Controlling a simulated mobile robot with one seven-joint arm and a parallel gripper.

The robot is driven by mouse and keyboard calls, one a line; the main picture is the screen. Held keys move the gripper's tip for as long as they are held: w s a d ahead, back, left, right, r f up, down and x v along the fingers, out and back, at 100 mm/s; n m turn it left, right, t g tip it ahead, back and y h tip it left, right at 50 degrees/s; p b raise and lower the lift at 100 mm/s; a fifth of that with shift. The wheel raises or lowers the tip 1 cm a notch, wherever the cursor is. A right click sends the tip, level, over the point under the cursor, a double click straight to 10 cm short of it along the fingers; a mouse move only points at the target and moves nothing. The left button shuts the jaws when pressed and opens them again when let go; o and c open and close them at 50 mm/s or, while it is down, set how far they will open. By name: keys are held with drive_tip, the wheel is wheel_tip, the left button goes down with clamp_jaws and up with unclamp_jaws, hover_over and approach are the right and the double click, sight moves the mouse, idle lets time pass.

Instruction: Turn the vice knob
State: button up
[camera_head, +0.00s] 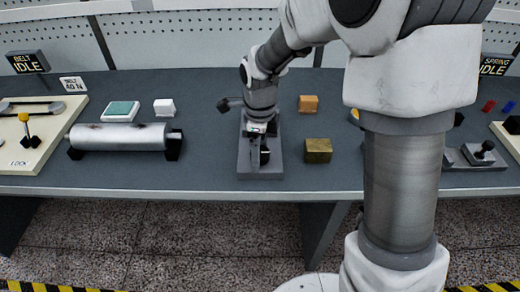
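A grey vice-like fixture with a flat base (246,170) stands near the front edge of the bench, at the middle of the view. My gripper (258,150) points down over this fixture from above. Its fingers overlap the dark upright parts there, so I cannot tell whether they touch or grip anything. A dark rounded piece (224,105) juts out to the left beside my wrist. I cannot tell whether it is the vice knob or part of my arm. Much of the fixture's back is hidden behind my gripper.
A brass block (318,151) and an orange block (308,104) stand right of the fixture. A silver roller (118,137), teal pad (121,110) and white block (164,107) are left. A joystick box (482,155) is at right, partly behind my arm.

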drive_tip(key=c, duration=1.4)
drive_tip(key=shift+n, duration=0.3)
